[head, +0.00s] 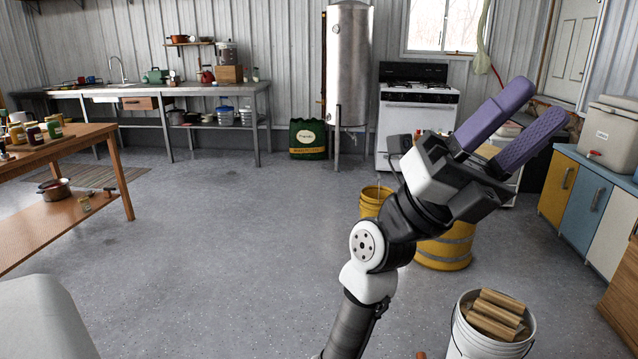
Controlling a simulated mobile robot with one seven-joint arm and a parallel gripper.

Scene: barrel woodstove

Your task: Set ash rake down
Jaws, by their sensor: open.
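My gripper (543,104) is raised at the right of the head view, with its two purple fingers pointing up and right. The fingers are apart, and I see nothing held between them. I cannot make out an ash rake anywhere in this view. A small reddish-brown end (421,355) shows at the bottom edge, too little of it to tell what it is.
A white bucket of split wood (463,335) stands at the lower right. A yellow barrel (446,252) and yellow bucket (371,200) stand behind my arm. Cabinets (584,200) line the right; a wooden table (68,143) is left. The middle floor is clear.

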